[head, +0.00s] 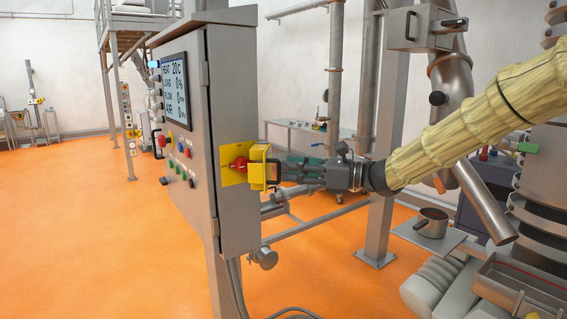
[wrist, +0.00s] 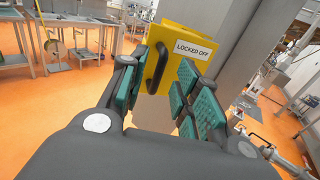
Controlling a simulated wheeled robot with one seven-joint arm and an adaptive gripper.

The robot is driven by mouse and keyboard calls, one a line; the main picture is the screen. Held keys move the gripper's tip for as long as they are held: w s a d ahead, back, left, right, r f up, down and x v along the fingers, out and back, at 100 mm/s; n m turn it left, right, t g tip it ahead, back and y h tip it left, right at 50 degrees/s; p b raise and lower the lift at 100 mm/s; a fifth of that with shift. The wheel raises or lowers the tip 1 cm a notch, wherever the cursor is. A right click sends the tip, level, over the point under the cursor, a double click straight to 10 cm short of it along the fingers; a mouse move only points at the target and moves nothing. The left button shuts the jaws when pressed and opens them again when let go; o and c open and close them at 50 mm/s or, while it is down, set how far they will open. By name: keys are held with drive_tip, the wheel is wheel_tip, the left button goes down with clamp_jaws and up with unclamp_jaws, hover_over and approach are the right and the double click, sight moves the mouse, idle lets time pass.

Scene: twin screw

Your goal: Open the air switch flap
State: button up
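The yellow air switch flap (head: 258,163) is on the side of a grey control cabinet (head: 236,110). It stands out from a yellow backing plate (head: 228,177), and a red switch (head: 240,163) shows between them. In the wrist view the flap (wrist: 172,38) has a "LOCKED OFF" label and a black handle (wrist: 156,68). The handle also shows in the head view (head: 274,171). My gripper (head: 286,169) is level with the handle, just right of it. In the wrist view its green-padded fingers (wrist: 163,66) are apart, with the handle ahead in the gap. Contact cannot be told.
The cabinet front has a screen (head: 175,90) and several coloured buttons. A grey post (head: 384,150) and a slanted pipe (head: 485,200) stand right of the cabinet, near my arm. A metal pot (head: 431,222) sits lower right.

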sight(268, 167)
drive_tip(key=x, duration=0.3)
drive_tip(key=shift+p, duration=0.4)
clamp_jaws()
